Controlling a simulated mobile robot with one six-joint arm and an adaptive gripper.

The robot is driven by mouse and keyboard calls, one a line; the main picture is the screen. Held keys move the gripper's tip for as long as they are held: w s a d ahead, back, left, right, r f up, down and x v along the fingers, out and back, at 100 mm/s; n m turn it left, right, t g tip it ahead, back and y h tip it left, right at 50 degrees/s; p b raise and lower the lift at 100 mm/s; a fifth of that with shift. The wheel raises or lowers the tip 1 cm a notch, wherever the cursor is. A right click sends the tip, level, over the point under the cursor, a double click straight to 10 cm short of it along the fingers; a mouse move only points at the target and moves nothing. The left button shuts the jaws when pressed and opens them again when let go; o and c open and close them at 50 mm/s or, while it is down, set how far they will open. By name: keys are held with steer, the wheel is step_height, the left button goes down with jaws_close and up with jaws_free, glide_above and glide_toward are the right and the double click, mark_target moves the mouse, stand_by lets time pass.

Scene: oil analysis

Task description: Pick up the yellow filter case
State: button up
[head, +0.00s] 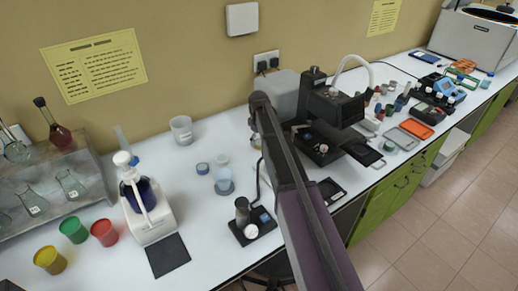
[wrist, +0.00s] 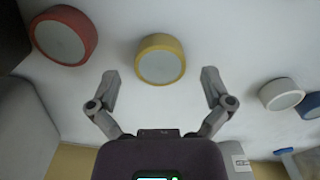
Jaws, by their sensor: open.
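The yellow filter case (wrist: 161,60) is a round, short cylinder with a pale face, on the white surface in the upper middle of the wrist view. My gripper (wrist: 159,73) is open, one finger on each side of the case in the picture. Both fingers appear apart from it, and nothing is between them in their grip. How far the case lies below the fingertips I cannot tell. In the head view my arm crosses the bench, and I cannot make out the gripper or the yellow case there.
A red case (wrist: 64,36) lies at upper left in the wrist view; a white case (wrist: 281,95) and a blue case (wrist: 311,106) are at right. A grey block (wrist: 17,122) stands at left. In the head view, a black microscope-like device (head: 330,112) stands beside my arm.

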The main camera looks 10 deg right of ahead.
steer(key=shift+f+b, duration=0.55)
steer(key=shift+f, duration=0.25)
steer(key=c, duration=0.9)
